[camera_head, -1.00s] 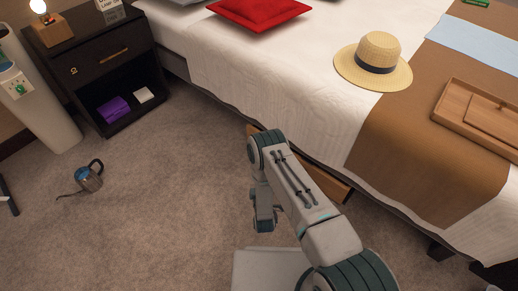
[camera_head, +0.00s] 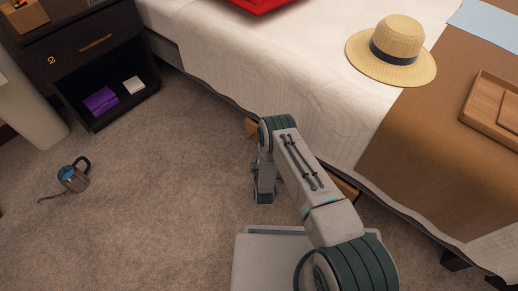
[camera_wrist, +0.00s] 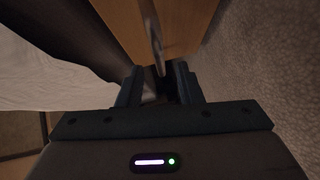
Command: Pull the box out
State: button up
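The wooden box (camera_head: 251,128) sits low at the bed's side, partly under the bed. In the head view my arm hides most of it; a corner of it shows left of the arm and a strip right of it. The wrist view shows its wooden face (camera_wrist: 122,22) with a thin metal handle (camera_wrist: 154,40) running towards my gripper (camera_wrist: 160,80). The two fingers stand apart, with the handle's near end appearing between or just beyond them. Contact cannot be told. In the head view my gripper (camera_head: 264,190) points down, beside the box.
The bed (camera_head: 260,75) with its hanging cover lies above the box. A straw hat (camera_head: 391,50) and a wooden tray (camera_head: 490,110) are on it. A black nightstand (camera_head: 85,62) is at the upper left.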

jog(key=shift+w+a+f+b, duration=0.15)
jog(key=shift+w+b, duration=0.2)
jog(key=shift+w, duration=0.75)
jog(key=shift+w+a+f+b, duration=0.15)
jog(key=shift+w+b, duration=0.2)
jog(key=shift+w, duration=0.75)
jog(key=shift+c, duration=0.3)
grip_shut()
jog(key=shift+s, duration=0.1)
